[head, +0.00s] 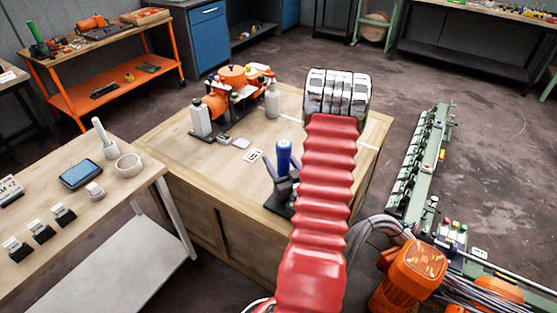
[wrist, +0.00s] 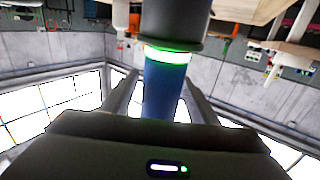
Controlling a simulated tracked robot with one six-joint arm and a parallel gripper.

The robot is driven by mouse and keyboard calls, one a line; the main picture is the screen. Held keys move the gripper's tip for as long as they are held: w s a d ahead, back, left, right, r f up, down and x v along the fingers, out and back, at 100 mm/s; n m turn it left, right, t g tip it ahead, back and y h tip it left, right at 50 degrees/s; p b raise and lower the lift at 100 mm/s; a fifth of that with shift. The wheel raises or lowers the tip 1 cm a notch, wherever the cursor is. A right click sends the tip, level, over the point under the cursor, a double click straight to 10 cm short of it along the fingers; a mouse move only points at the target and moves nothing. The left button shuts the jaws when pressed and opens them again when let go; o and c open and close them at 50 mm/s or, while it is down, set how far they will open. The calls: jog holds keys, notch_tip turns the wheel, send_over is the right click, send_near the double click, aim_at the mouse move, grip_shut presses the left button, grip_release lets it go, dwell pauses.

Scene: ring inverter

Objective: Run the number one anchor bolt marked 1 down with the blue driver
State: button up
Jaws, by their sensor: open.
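The blue driver (head: 284,152) stands upright on the wooden workbench, left of my red arm in the head view. My gripper (head: 283,172) is beside it, its dark fingers spread either side of the driver and partly hidden by my arm. In the wrist view the driver's blue body (wrist: 166,90) lies between my two open fingers (wrist: 160,98), with a lit green-white band and a dark collar at one end. I cannot tell whether the fingers touch it. An orange machine (head: 232,88) stands at the back of the bench. I cannot make out a bolt marked 1.
White bottles (head: 201,119) stand near the machine, with small cards (head: 253,156) on the bench top. A side table (head: 130,195) at left holds a cup, a ring and small blocks. A green conveyor (head: 422,160) runs at right. The bench's front left area is clear.

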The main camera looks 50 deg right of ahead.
jog(key=shift+s, duration=0.1)
jog(key=v, duration=1.3)
jog(key=shift+s, duration=0.3)
jog(key=shift+a+f, duration=0.1)
